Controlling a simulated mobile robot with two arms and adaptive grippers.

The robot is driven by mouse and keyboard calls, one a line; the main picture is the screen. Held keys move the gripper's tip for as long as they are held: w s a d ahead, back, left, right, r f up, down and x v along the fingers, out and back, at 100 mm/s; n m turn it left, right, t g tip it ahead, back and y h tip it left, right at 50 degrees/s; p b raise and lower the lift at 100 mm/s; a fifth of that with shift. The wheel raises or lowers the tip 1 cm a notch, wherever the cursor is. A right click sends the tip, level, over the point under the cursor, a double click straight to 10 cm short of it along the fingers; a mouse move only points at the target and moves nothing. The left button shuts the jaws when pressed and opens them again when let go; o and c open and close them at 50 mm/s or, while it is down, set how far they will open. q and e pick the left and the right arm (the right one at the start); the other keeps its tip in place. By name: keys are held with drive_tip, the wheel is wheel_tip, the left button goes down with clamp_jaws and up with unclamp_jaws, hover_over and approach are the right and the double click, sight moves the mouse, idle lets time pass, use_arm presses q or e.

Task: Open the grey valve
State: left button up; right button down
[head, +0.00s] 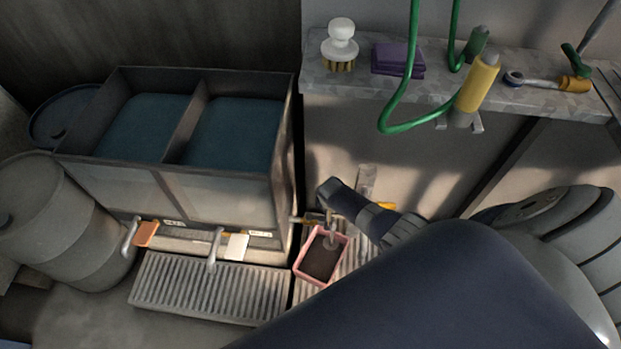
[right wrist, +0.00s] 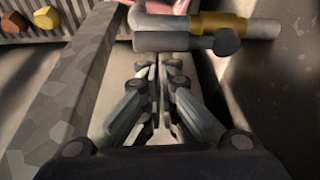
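In the right wrist view, a grey bar (right wrist: 185,42) lies against a pipe with a yellow-brown collar (right wrist: 218,24), just beyond my fingertips. I cannot tell which of these is the grey valve. My right gripper (right wrist: 156,64) has its fingers together with nothing visible between them. In the head view it (head: 328,193) is above and right of the taps, partly hidden by its own arm. My left gripper is out of view.
The tank (head: 290,160) holds dark blue-green liquid. An orange handle (head: 147,233) sits by the left tap. A pink container (head: 343,252) stands below my right gripper. A grated tray (head: 210,290) lies under the taps. A green hose (head: 412,118) hangs from the shelf (head: 365,88).

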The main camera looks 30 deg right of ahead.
drive_tip(key=v, duration=1.2)
idle(0.6)
drive_tip(key=shift+s+a+f, duration=0.1)
drive_tip(key=shift+f, duration=0.05)
